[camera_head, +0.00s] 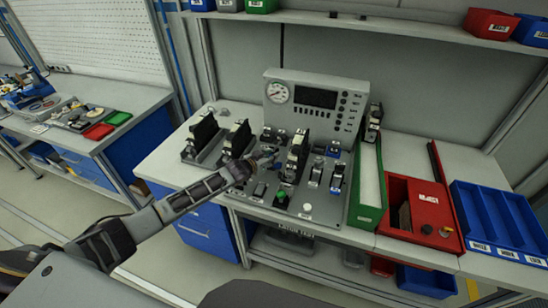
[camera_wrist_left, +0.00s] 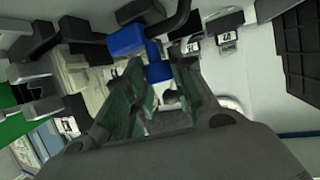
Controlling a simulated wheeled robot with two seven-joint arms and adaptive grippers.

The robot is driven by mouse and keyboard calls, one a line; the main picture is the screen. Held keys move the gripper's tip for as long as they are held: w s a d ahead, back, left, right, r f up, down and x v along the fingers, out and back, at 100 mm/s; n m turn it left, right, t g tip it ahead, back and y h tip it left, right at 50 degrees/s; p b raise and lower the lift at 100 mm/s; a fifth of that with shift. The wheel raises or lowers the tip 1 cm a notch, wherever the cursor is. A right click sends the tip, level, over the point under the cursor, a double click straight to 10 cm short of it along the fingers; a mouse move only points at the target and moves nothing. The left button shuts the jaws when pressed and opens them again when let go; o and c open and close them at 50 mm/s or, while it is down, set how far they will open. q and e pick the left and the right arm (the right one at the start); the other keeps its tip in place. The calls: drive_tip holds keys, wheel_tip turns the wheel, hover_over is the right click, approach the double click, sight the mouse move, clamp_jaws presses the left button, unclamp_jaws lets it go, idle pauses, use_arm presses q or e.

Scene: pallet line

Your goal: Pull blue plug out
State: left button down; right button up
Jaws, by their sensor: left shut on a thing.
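My left gripper (camera_head: 262,160) reaches in from the left over the control panel board (camera_head: 325,208). In the left wrist view my left gripper (camera_wrist_left: 160,66) has its two fingers closed around the blue plug (camera_wrist_left: 157,72), with blue showing between the fingertips. A larger blue part (camera_wrist_left: 126,40) sits just beyond the fingertips; I cannot tell whether it belongs to the same plug. In the head view the plug is mostly hidden at the fingers. I cannot tell whether it is still seated in its socket. My right gripper is not in view.
A panel with a gauge (camera_head: 278,93) stands behind the board. Black upright modules (camera_head: 203,136) stand at the left. A green tray (camera_head: 368,190), a red bin (camera_head: 418,212) and a blue bin (camera_head: 500,222) lie to the right. A green button (camera_head: 282,197) is near the board's front.

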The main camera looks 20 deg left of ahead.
use_arm(q)
drive_tip(key=shift+a, duration=0.2)
drive_tip(key=c, duration=1.2)
unclamp_jaws()
drive_tip(key=shift+a, duration=0.15)
drive_tip(key=shift+s, duration=0.1)
drive_tip(key=shift+v, duration=5.9)
drive_tip(key=shift+r, duration=0.1)
